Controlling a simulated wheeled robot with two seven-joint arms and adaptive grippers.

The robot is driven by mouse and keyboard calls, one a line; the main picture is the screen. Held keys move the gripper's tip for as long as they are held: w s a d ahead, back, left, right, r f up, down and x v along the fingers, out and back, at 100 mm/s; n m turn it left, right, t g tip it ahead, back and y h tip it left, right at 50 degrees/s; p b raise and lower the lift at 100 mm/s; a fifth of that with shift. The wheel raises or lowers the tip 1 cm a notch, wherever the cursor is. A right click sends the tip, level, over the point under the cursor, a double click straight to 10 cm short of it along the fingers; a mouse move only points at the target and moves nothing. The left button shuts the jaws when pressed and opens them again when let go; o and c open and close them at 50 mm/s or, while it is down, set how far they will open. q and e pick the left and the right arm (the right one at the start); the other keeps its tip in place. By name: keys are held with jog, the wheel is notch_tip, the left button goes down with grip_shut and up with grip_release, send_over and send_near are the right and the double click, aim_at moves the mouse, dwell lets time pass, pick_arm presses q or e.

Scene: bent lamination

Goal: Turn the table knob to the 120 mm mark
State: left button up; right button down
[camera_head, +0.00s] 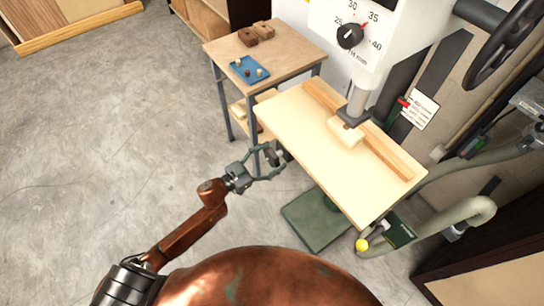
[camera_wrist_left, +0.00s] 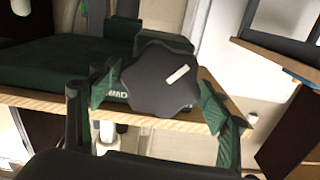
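The black lobed knob (camera_wrist_left: 160,82) with a white bar mark fills the middle of the left wrist view. The bar is tilted, its right end higher. My left gripper (camera_wrist_left: 164,95) is open, with one green-padded finger on each side of the knob; I cannot tell whether the pads touch it. In the head view my left gripper (camera_head: 268,162) is at the left edge of the pale machine table (camera_head: 290,125), and the knob is mostly hidden. A white plate with a red pointer (camera_head: 418,109) is by the column; its marks are too small to read. My right gripper is not in view.
A dial (camera_head: 350,36) marked in mm is on the machine head. A wood block (camera_head: 345,132) lies under the spindle against a long fence (camera_head: 385,148). A side table (camera_head: 285,50) holds a blue tray (camera_head: 243,66). Floor at left is clear.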

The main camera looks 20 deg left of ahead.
pick_arm(q)
jog(key=c, duration=0.8)
jog(key=shift+c, duration=0.2)
jog(key=shift+m, duration=0.4)
